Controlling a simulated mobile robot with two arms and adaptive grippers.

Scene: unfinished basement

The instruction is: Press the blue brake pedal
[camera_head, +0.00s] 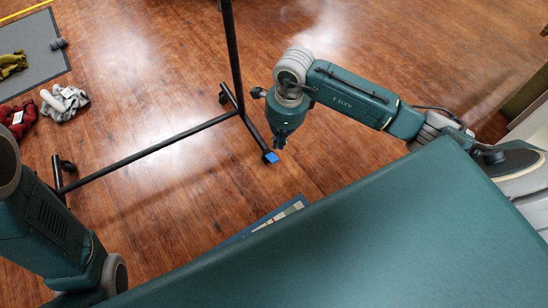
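The blue brake pedal (271,157) is a small blue tab on the caster at the near end of the black rack's right foot. My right gripper (279,145) points down just above and slightly right of the pedal in the picture. Its fingertips look close together, but I cannot tell whether they are open or shut, or whether they touch the pedal. The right arm comes in from the right. Part of my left arm shows at the lower left, and its gripper is out of view.
The wheeled black rack (160,148) has a low crossbar, an upright and more casters. A flat blue-edged item (275,217) lies partly hidden below my body. The wooden floor around the pedal is clear.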

